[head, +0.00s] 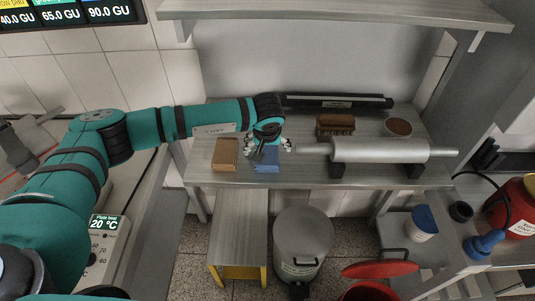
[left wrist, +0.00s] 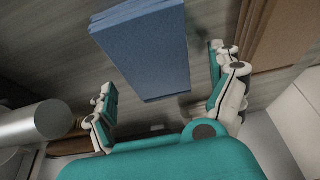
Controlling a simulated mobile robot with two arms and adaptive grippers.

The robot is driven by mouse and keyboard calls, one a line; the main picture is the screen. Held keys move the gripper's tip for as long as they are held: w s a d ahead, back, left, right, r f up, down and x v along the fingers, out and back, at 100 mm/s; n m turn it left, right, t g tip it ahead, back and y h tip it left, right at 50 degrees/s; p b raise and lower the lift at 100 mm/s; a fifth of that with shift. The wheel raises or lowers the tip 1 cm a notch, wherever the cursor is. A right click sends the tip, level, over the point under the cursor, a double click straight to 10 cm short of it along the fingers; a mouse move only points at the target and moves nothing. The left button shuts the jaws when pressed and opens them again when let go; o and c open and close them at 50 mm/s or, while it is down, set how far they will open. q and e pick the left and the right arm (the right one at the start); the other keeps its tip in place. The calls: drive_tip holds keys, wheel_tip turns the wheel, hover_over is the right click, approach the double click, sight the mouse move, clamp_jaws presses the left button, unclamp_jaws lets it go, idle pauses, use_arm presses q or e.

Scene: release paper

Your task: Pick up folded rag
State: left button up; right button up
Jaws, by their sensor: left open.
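The folded rag (head: 267,163) is a blue, flat, layered block lying on the grey bench shelf (head: 310,176). In the left wrist view the rag (left wrist: 148,52) fills the upper middle, with its near end between the fingers. My left gripper (head: 268,147) is open and empty, at the rag's back edge in the head view. In the left wrist view the gripper's fingers (left wrist: 163,74) stand on either side of the rag, with a gap on each side. I cannot tell how high they are above the shelf. My right gripper is not in view.
A brown block (head: 225,153) lies left of the rag. A metal roller (head: 380,150) on black supports lies to the right. A brown brush (head: 336,122), a round brown-topped item (head: 398,127) and a black bar (head: 335,101) are behind. A shelf (head: 340,10) overhangs the bench.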

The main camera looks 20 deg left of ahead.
sight(267, 148)
use_arm(q)
drive_tip(key=shift+c, duration=0.4)
drive_tip(key=c, duration=1.1)
drive_tip(key=shift+r+p, duration=0.3)
drive_tip(key=shift+p, duration=0.15)
drive_tip(key=shift+c, duration=0.2)
drive_tip(key=shift+w+r, duration=0.1)
drive_tip(key=shift+r, duration=0.15)
wheel_tip(267, 148, up, 8)
drive_tip(key=b, duration=0.3)
drive_tip(key=shift+r+b, duration=0.3)
drive_tip(key=shift+r, duration=0.4)
drive_tip(key=o, duration=0.6)
drive_tip(key=c, duration=0.5)
drive_tip(key=shift+f, duration=0.1)
